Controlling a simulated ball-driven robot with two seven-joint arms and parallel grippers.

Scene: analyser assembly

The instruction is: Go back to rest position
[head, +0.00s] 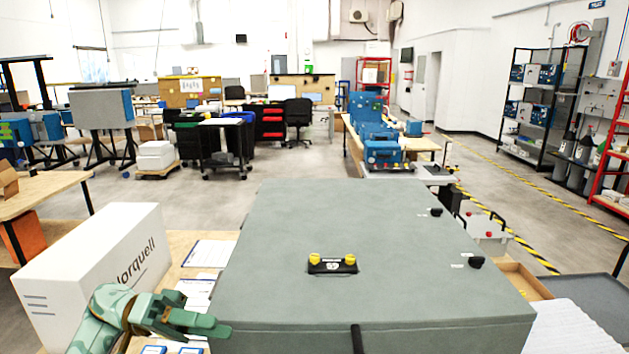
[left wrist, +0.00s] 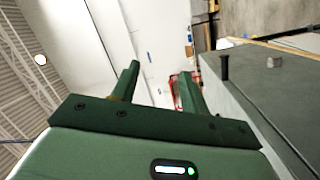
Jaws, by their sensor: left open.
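My left gripper (head: 208,322) shows at the lower left of the head view, beside the front left edge of a large grey-green analyser box (head: 330,225). In the left wrist view the two fingers of my left gripper (left wrist: 160,88) stand apart with nothing between them. The grey box also shows at the right of that view (left wrist: 245,115). On its lid is a small black part with two yellow knobs (head: 332,264). My right gripper is not in view.
A white carton (head: 100,270) stands left of my left gripper. Papers (head: 208,253) lie on the wooden table between carton and box. An open cardboard tray (head: 522,279) and a grey case (head: 487,232) are on the right. Workbenches and shelves stand farther back.

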